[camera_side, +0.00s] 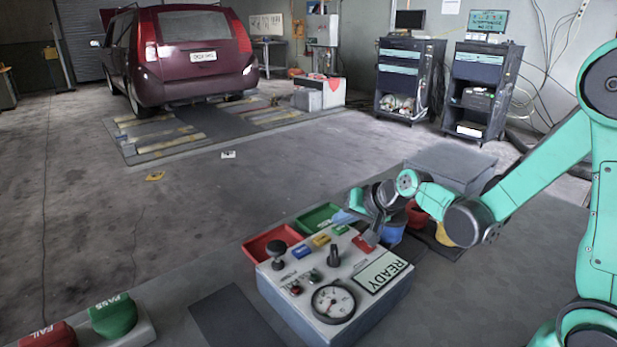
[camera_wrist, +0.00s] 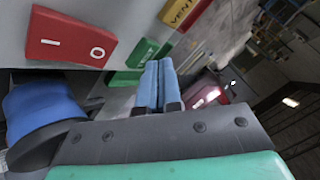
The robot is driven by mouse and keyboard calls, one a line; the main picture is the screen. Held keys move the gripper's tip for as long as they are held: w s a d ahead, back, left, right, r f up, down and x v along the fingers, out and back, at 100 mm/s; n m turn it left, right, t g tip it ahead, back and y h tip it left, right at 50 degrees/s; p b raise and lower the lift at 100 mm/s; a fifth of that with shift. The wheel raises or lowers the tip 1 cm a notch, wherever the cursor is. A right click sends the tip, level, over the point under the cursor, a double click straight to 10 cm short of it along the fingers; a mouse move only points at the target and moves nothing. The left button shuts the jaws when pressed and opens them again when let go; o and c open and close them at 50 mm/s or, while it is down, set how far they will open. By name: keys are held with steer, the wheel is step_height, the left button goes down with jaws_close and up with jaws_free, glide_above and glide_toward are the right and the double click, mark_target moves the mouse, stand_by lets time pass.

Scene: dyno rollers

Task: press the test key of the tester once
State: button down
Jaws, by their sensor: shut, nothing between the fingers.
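The tester (camera_side: 318,290) is a grey box with a row of coloured keys, knobs, a round gauge and a display reading READY (camera_side: 384,271). In the wrist view, the green key (camera_wrist: 142,53), whose small label seems to read TEST, lies between a red I/O key (camera_wrist: 70,38) and a yellow VENT key (camera_wrist: 186,10). My gripper (camera_wrist: 158,64) is shut and empty, its blue fingertips just right of the green key in that picture. I cannot tell whether they touch it. In the side view my gripper (camera_side: 346,216) is at the tester's far edge; it hides part of the keys.
Red (camera_side: 268,243) and green (camera_side: 318,217) trays sit behind the tester. Green PASS (camera_side: 113,315) and red FAIL (camera_side: 47,336) buttons are at lower left. A dark mat (camera_side: 238,320) lies between. A maroon car (camera_side: 180,55) stands on rollers behind.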

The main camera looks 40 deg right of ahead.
mark_target(343, 231)
steer(key=shift+f, duration=0.35)
stand_by(0.5)
steer(key=shift+r, duration=0.8)
steer(key=shift+r, duration=2.55)
steer(key=shift+s+a+r, duration=0.1)
steer(key=shift+s+a, duration=0.15)
steer(key=shift+s, duration=0.05)
steer(key=s+a+n, duration=0.1)
steer(key=s+n, duration=0.1)
steer(key=s, duration=0.1)
steer(key=s+a+n+g, duration=0.1)
steer(key=s+a+n, duration=0.1)
steer(key=s+n, duration=0.1)
steer(key=s+a+n+g, duration=0.1)
steer(key=s+a+n, duration=0.1)
steer(key=s, duration=0.1)
steer(key=shift+s+r+h, duration=0.2)
steer(key=shift+h, duration=0.2)
steer(key=shift+s+a+f+n, duration=0.1)
steer(key=shift+s+n, duration=0.25)
steer(key=shift+n, duration=0.05)
